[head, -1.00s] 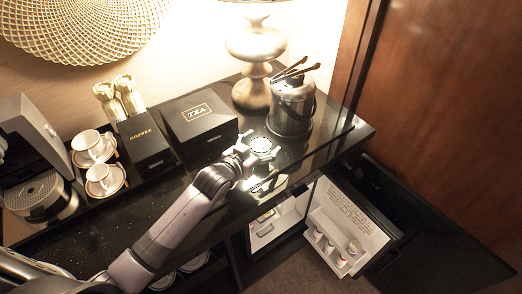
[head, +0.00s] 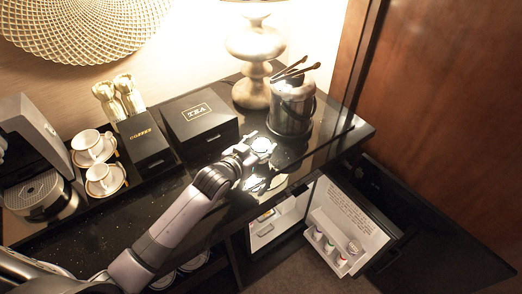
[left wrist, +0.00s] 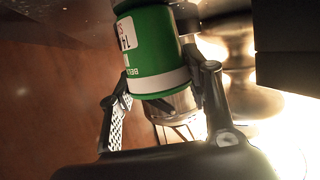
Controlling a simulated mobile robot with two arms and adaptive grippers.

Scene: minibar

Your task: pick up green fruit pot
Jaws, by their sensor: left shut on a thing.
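The green fruit pot (left wrist: 150,50) fills the top middle of the left wrist view, with a green label, white lettering and a pale rim. In the head view only its pale round top (head: 263,145) shows, on or just above the dark counter. My left gripper (head: 258,149) is shut on the pot, with one finger on each side of it in the left wrist view (left wrist: 155,82). The lower part of the pot is hidden in the head view, so I cannot tell whether it touches the counter. My right gripper is not in view.
A metal ice bucket (head: 291,108) with tongs stands just behind the pot. A black tea box (head: 200,125) and coffee box (head: 145,147) are to the left, with a lamp (head: 254,60) behind. Below the counter (head: 95,236), an open fridge door (head: 345,220) holds small pots.

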